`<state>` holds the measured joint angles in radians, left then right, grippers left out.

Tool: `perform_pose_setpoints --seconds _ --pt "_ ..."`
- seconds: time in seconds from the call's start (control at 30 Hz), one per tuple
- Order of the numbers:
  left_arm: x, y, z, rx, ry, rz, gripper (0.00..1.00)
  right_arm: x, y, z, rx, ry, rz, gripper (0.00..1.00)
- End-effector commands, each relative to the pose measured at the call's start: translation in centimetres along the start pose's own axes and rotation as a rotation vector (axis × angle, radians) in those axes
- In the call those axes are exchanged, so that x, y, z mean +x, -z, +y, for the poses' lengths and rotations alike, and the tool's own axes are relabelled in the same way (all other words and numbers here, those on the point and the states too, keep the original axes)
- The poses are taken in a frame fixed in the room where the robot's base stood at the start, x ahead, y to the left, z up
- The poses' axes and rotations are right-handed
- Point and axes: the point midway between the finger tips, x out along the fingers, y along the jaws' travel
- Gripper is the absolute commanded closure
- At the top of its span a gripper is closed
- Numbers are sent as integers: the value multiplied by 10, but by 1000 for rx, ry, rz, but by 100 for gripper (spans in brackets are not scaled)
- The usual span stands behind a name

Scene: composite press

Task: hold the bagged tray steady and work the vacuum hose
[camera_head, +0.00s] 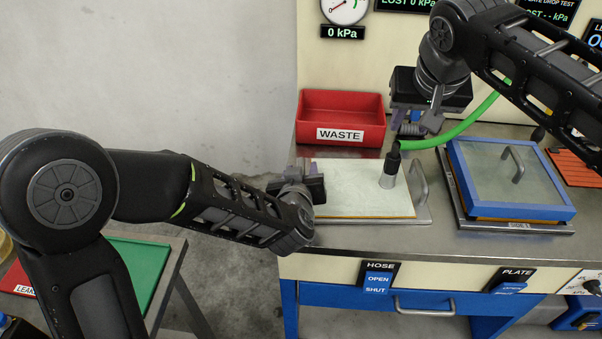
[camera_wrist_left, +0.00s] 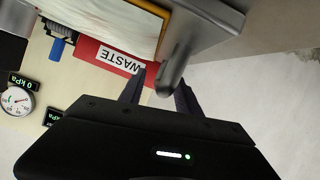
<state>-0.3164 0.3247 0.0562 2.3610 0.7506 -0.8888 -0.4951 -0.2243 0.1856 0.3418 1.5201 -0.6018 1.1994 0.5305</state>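The bagged tray (camera_head: 340,190) is a pale flat panel on a metal plate on the bench, with a handle at each end. My left gripper (camera_head: 318,190) is at its left end. In the left wrist view my left gripper's fingers (camera_wrist_left: 158,95) stand apart, with the grey rounded handle (camera_wrist_left: 172,72) between them and a gap on one side. The green vacuum hose (camera_head: 460,128) runs to a dark coupling (camera_head: 392,158) on a metal port (camera_head: 388,180) on the tray. My right gripper (camera_head: 416,124) is just above the coupling; its grip is unclear.
A red WASTE bin (camera_head: 341,112) stands behind the tray. A blue-framed glass lid (camera_head: 515,175) is to the right. HOSE (camera_head: 378,279) and PLATE (camera_head: 508,287) switches are on the bench front. The gauge (camera_head: 345,8) reads 0 kPa. A green-topped table (camera_head: 137,268) stands at left.

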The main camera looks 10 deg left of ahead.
Motion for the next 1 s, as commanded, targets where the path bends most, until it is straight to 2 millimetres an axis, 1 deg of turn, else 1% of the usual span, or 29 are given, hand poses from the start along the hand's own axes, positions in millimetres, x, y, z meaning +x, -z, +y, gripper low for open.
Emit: perform_pose_setpoints --seconds 0.1,0.57,0.6,1.0 --pt "0 0 0 0 0 0 61 0 0 0 0 0 0 64" --pt "0 0 0 0 0 0 99 0 0 0 0 0 0 64" --pt "0 0 0 0 0 0 100 0 0 0 0 0 0 64" --pt "0 0 0 0 0 0 100 0 0 0 0 0 0 64"
